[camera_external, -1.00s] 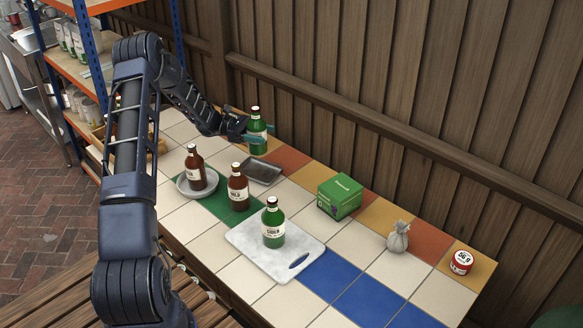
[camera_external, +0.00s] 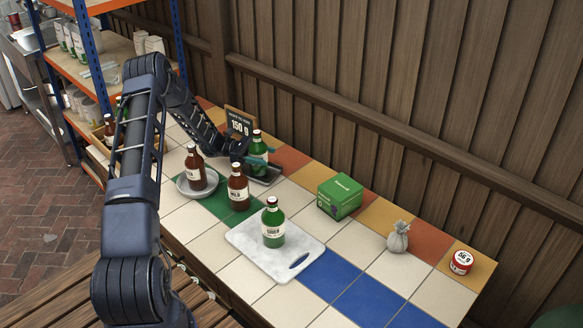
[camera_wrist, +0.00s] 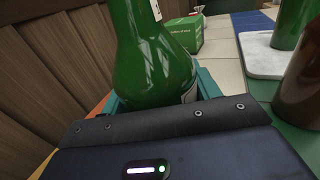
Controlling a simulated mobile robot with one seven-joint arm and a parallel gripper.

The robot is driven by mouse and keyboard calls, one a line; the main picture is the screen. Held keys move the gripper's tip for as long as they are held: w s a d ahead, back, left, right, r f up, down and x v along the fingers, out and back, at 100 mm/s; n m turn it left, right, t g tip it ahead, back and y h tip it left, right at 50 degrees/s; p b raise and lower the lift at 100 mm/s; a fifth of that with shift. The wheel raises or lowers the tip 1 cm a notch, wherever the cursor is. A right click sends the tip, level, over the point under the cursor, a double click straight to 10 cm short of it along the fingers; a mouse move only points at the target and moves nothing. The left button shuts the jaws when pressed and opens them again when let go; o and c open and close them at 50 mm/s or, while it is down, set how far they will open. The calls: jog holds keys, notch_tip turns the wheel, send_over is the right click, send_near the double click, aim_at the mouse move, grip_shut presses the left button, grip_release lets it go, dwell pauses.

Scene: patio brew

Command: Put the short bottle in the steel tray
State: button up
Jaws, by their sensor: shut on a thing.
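A green bottle (camera_external: 257,145) with a dark cap is between the fingers of my gripper (camera_external: 256,160), which is shut on it. It fills the middle of the wrist view (camera_wrist: 150,65) and looks about upright.
A brown bottle (camera_external: 195,168) stands on a round plate (camera_external: 183,188). Another brown bottle (camera_external: 238,188) stands near the tray. A green cider bottle (camera_external: 273,225) stands on a marble board (camera_external: 248,250). A sign (camera_external: 239,123) stands behind; a green box (camera_external: 340,196) is right.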

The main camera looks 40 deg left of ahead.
jog(key=o, duration=1.4)
jog(key=shift+f, duration=0.1)
jog(key=shift+s+a, duration=0.1)
jog(key=shift+a, duration=0.05)
jog(key=v, duration=1.1)
jog(key=shift+a, duration=0.35)
